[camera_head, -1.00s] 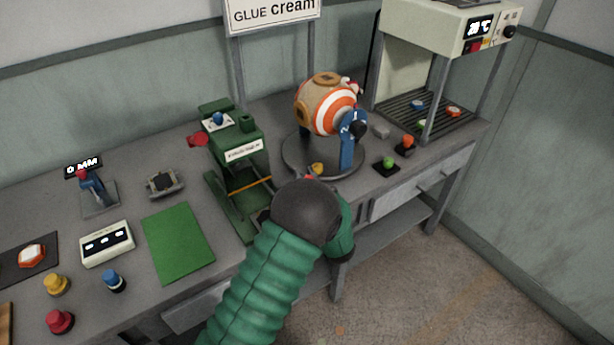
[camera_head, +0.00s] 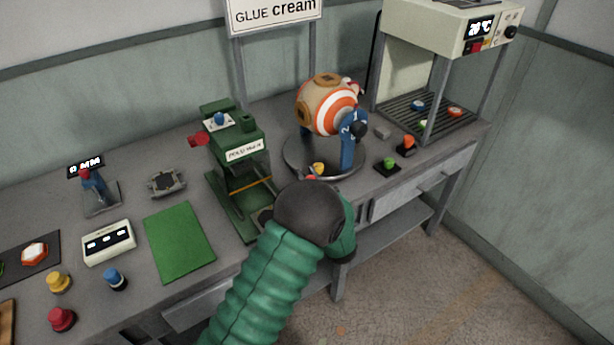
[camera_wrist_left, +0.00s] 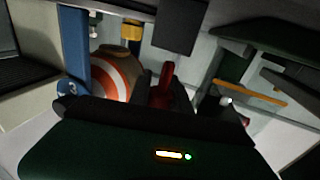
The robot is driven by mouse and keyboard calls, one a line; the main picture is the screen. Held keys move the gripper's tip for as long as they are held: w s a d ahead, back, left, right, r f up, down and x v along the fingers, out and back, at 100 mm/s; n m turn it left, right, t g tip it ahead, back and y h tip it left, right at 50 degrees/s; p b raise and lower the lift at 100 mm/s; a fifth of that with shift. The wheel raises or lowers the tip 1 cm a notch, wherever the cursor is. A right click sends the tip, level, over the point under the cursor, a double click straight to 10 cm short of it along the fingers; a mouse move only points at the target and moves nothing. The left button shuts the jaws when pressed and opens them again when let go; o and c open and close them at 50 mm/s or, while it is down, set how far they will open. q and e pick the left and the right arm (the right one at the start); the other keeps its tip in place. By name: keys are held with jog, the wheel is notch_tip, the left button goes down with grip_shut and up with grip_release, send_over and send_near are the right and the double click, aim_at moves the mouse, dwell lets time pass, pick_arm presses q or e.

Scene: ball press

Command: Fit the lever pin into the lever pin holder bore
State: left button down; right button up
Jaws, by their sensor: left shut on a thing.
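My left gripper (camera_wrist_left: 160,100) is seen from behind in the left wrist view, shut on a slim red piece (camera_wrist_left: 164,82) that stands up between its jaws and looks like the lever pin. In the head view my dark wrist and green sleeve cover the jaws, just in front of the green press (camera_head: 237,165). A small bit of red (camera_head: 311,177) shows past the wrist there. The press's orange bar (camera_wrist_left: 248,91) is to the right of the red piece in the wrist view, apart from it. I cannot single out the lever pin holder bore. My right gripper is not in view.
A striped ball (camera_head: 328,105) sits in a blue stand on a round base (camera_head: 292,165), right of the press. A green mat (camera_head: 178,242), a white box (camera_head: 108,243) and several coloured knobs lie to the left. A heater cabinet (camera_head: 445,30) stands at the right.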

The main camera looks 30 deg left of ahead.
pick_arm(q)
jog(key=shift+d, duration=0.2)
jog(key=shift+f+b, duration=1.65)
jog(key=shift+f, duration=0.6)
jog(key=c, duration=1.1)
grip_release()
jog(key=shift+s, duration=0.1)
jog(key=p+v, duration=0.1)
jog(key=v, duration=1.5)
jog(key=shift+d+f, duration=0.1)
jog(key=shift+d, duration=0.3)
